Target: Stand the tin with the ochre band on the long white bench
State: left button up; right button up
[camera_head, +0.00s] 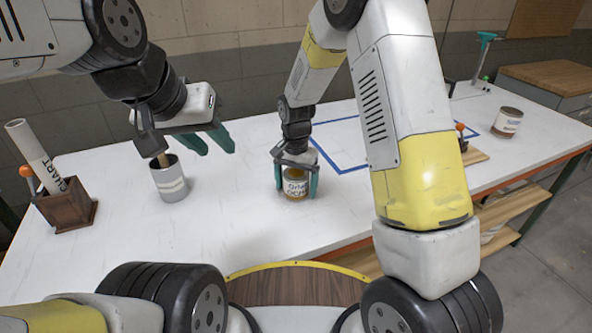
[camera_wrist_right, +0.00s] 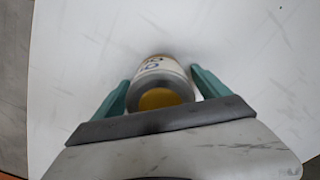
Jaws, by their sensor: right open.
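The tin with the ochre band (camera_head: 295,186) stands upright on the long white bench (camera_head: 235,215), near the middle of the head view. Its label shows lettering, and its ochre top shows in the right wrist view (camera_wrist_right: 160,98). My right gripper (camera_head: 296,190) reaches down over it from above. Its teal fingers are open, one on each side of the tin; the right wrist view shows small gaps beside it. My left gripper (camera_head: 218,145) is open and empty, raised above the bench behind and right of the grey can.
A grey can (camera_head: 172,186) with a stick in it stands to the left. A wooden box (camera_head: 66,208) holds a rolled chart (camera_head: 36,155). A blue outlined square (camera_head: 348,168) lies behind my right arm. Another tin (camera_head: 507,122) stands at the far right. The bench front is clear.

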notch_tip(320, 180, up, 12)
jog(key=shift+f, duration=0.25)
jog(key=s+d+r+n+t+y, duration=0.1)
jog(key=s+d+r+n+t, duration=0.1)
jog(key=s+d+r, duration=0.5)
jog(key=s+d+r+n+t+y, duration=0.1)
jog(key=s+d+r+n+t, duration=0.2)
jog(key=s+d+r, duration=0.4)
jog(key=s+r+t, duration=0.1)
jog(key=s+r, duration=0.1)
jog(key=s, duration=0.5)
jog(key=shift+s+d, duration=0.15)
jog(key=shift+d, duration=0.05)
